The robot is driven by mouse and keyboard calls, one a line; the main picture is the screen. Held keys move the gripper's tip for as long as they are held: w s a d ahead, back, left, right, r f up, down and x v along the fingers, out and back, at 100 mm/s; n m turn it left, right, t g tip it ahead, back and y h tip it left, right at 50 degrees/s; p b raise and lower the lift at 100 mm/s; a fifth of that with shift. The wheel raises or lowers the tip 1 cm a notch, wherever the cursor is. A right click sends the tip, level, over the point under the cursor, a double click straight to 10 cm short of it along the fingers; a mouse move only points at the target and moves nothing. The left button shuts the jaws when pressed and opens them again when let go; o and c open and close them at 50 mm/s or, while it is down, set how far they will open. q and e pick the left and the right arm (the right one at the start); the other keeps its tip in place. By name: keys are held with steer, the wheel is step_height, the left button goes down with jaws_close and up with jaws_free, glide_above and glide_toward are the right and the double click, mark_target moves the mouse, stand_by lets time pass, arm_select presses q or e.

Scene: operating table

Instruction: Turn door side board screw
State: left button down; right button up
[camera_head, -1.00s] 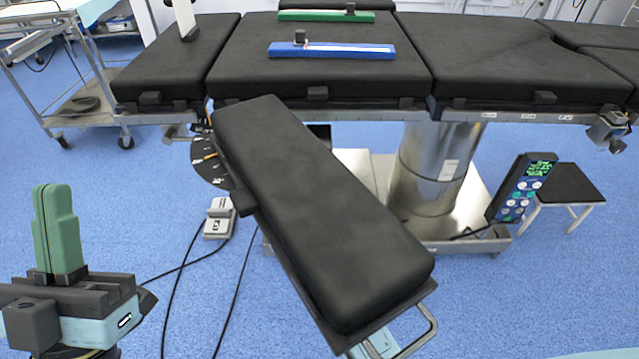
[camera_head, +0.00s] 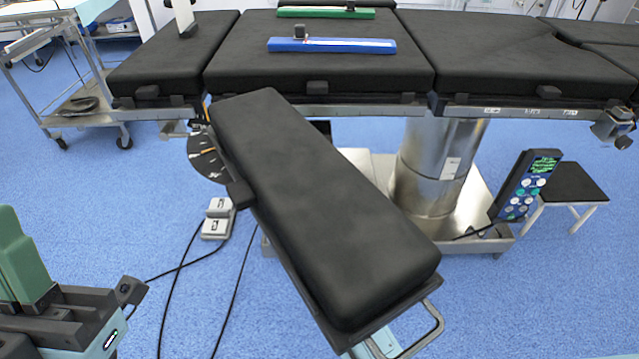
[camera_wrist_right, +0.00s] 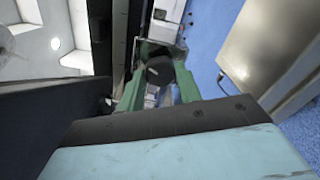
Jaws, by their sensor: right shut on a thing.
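The side board (camera_head: 320,210) is a long black padded board, angled out from the operating table toward me in the head view. In the right wrist view, a dark round screw knob (camera_wrist_right: 158,70) sits between the green fingers of my right gripper (camera_wrist_right: 160,84), which is shut on it. The screw and my right gripper are hidden below the board in the head view; only a bit of teal arm shows under its near end. My left gripper (camera_head: 22,255) is at the lower left of the head view, cut by the edge, its green fingers together and empty.
The operating table (camera_head: 320,65) spans the back, with a blue bar (camera_head: 345,46) and a green bar (camera_head: 325,12) on it. A foot pedal (camera_head: 218,218) with cables lies on the floor. A remote control (camera_head: 525,185) and a stool (camera_head: 568,185) are at right, a cart (camera_head: 70,110) at left.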

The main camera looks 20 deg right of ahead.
steer(key=shift+a+f+m, duration=0.1)
steer(key=shift+m, duration=17.3)
steer(key=o, duration=1)
